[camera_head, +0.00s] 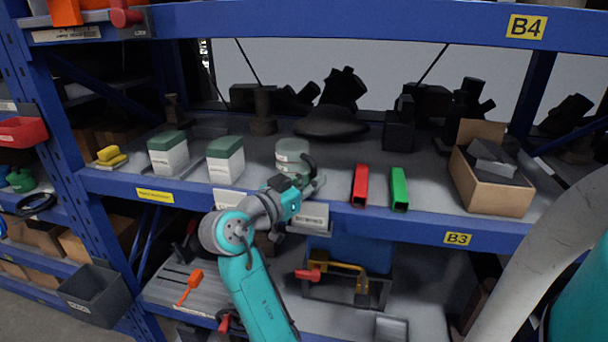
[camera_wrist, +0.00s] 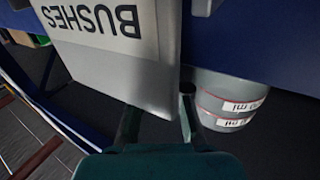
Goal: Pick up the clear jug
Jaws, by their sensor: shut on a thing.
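The clear jug (camera_head: 292,153) is a pale, cloudy vessel with a greenish top, upright at the front of the middle shelf. A dark curved shape at its right side looks like its handle. My gripper (camera_head: 312,176) is low at that right side, shut on the jug, though the exact grip is hard to see. Whether the jug is clear of the shelf cannot be told.
A "BUSHES" label plate (camera_wrist: 110,35) is close to the fingers in the wrist view. Green-lidded boxes (camera_head: 225,160) stand left of the jug. A red channel (camera_head: 360,184) and a green channel (camera_head: 399,188) lie to the right, before a cardboard box (camera_head: 490,195).

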